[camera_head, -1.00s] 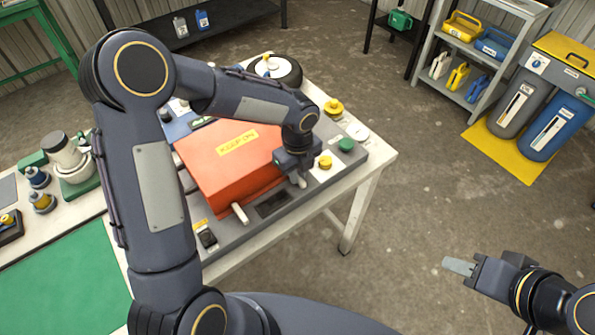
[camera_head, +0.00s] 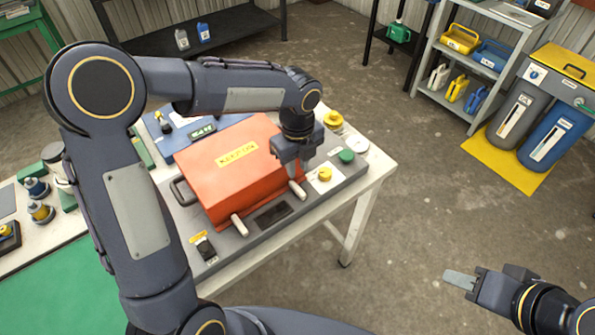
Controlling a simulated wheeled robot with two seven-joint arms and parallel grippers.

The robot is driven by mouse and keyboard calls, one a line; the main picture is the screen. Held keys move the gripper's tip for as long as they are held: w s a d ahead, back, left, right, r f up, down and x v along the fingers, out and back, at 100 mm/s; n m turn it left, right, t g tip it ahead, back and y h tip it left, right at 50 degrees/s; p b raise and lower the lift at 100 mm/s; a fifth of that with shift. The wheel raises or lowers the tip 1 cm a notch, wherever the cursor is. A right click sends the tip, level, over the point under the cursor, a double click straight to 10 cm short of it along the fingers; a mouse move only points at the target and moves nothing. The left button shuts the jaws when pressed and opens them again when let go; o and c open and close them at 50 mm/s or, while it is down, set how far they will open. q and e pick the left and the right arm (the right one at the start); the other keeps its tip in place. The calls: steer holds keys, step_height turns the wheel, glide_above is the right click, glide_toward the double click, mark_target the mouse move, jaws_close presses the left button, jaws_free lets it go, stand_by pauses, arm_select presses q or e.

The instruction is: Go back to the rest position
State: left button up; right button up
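My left arm comes in from the left and reaches over the workbench in the head view. My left gripper (camera_head: 298,172) points down at the right front corner of an orange-red box (camera_head: 212,170) with a yellow label, by the right one of two pale pegs at its front. Its fingers are mostly hidden, so I cannot tell whether it touches the peg or is open. My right gripper (camera_head: 462,280) is at the lower right over bare floor, well apart from the bench. Its fingertips seem to lie together, with nothing visible in them.
The box sits on a grey panel (camera_head: 262,232) with a green button (camera_head: 346,156) and yellow knobs (camera_head: 325,174). The white workbench (camera_head: 372,187) fills the middle left. A grey shelf (camera_head: 440,97) and blue and grey tanks (camera_head: 553,134) stand at the back right. Floor between is clear.

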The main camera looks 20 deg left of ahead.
stand_by(0.5)
arm_select(q)
steer(key=s+a+r+n+t+h, duration=0.1)
steer(key=s+a+r+n, duration=0.2)
steer(key=s+n, duration=0.25)
steer(key=s+a+r+n+t, duration=0.1)
steer(key=s+a+r+n, duration=0.3)
steer(key=s+n, duration=0.15)
steer(key=s+n+t+h, duration=0.2)
steer(key=s+n+t, duration=0.1)
steer(key=s+n, duration=0.8)
steer(key=n, duration=0.5)
steer(key=shift+a+n+t+h, duration=0.25)
steer(key=shift+n+t+h, duration=0.05)
steer(key=shift+h, duration=0.1)
